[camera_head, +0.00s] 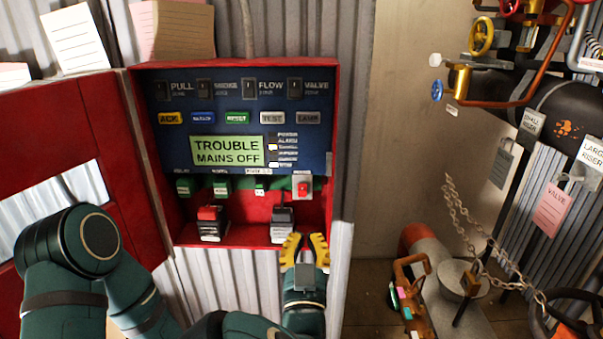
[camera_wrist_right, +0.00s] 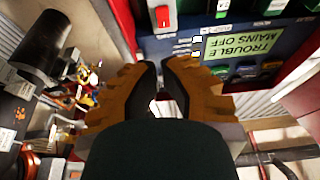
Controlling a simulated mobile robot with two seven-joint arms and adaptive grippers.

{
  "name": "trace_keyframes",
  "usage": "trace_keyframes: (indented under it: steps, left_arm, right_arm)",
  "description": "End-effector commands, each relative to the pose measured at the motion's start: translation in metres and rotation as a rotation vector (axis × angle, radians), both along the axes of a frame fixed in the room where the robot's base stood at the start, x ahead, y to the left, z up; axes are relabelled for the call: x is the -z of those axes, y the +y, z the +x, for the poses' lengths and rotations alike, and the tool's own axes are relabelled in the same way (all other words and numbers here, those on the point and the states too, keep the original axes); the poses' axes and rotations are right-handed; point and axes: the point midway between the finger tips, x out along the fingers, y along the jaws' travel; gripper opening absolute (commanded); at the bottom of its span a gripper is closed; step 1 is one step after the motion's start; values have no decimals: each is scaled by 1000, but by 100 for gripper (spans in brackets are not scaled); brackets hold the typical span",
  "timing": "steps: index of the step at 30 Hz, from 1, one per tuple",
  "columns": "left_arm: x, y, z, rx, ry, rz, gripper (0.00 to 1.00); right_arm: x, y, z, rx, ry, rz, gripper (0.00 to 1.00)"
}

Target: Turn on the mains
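The red-framed control panel (camera_head: 250,80) is open, and its green display (camera_head: 227,151) reads "TROUBLE MAINS OFF". A small red switch (camera_head: 302,189) on a pale grey plate sits at the panel's lower right; its label is too small to read. The switch also shows at the top of the right wrist view (camera_wrist_right: 162,16). My right gripper (camera_head: 304,247), with yellow fingers, is below the switch at the panel's bottom edge. Its fingers are apart with nothing between them, and it is not touching the switch. My left gripper is out of view.
Two batteries, one red-topped (camera_head: 210,222) and one dark (camera_head: 283,222), stand in the panel's bottom. The red panel door (camera_head: 100,130) hangs open at the left. Pipes, valves and a chain (camera_head: 470,215) fill the right side.

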Motion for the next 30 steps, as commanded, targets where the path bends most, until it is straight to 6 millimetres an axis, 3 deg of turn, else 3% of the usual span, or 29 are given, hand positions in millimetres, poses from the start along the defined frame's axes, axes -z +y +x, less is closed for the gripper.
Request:
trace_keyframes:
  steps: [15, 21, 30]
  left_arm:
    - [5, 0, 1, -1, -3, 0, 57]
    - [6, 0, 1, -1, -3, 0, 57]
    - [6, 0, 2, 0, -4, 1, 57]
  right_arm:
    - [-30, -4, 92, 1, -2, -1, 0]
    - [-35, -4, 108, 0, -1, -1, 0]
    - [-36, -4, 112, 0, 1, -1, 0]
